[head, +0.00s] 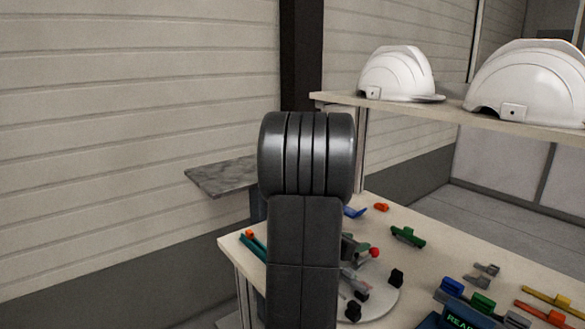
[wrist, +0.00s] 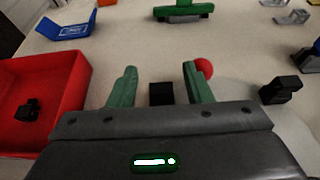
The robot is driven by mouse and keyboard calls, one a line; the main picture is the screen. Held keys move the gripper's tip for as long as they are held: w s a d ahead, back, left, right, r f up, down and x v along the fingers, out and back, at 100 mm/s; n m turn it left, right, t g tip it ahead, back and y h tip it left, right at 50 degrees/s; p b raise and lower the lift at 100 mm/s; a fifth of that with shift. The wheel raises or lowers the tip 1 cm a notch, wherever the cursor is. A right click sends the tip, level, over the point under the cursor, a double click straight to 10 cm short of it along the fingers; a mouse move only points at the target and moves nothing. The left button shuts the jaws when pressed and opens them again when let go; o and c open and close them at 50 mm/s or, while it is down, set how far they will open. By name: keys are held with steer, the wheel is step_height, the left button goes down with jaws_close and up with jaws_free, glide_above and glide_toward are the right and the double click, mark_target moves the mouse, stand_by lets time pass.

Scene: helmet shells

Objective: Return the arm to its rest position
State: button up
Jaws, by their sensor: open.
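My arm rises through the middle of the head view, and its upper links hide part of the table behind. My gripper (wrist: 160,88) shows in the wrist view with its two green fingers apart. A small black block (wrist: 161,94) shows between the fingers, and I cannot tell whether it lies beyond them on the table. No held object is visible.
The table (head: 445,255) carries several small parts, including a green one (head: 408,236) and a red ball (head: 374,252). White helmets (head: 395,75) stand on a raised shelf (head: 450,112). A red bin (wrist: 70,80) is left of my gripper. A grey ledge (head: 222,177) juts out at left.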

steer(key=shift+f, duration=0.1)
steer(key=shift+s+a+r, duration=0.25)
steer(key=shift+a+r, duration=0.1)
steer(key=shift+a, duration=0.05)
steer(key=p+v, duration=0.2)
steer(key=v, duration=1.1)
steer(key=b+x, duration=0.2)
steer(key=x, duration=1.2)
steer(key=shift+d+f, duration=0.25)
steer(key=shift+f, duration=0.05)
steer(key=shift+a+r+p, duration=0.2)
steer(key=shift+r+p, duration=0.3)
steer(key=shift+p, duration=0.4)
steer(key=shift+s, duration=0.1)
steer(key=shift+f+p, duration=0.1)
steer(key=shift+p, duration=0.25)
steer(key=shift+w+f, duration=0.2)
steer(key=shift+f, duration=0.05)
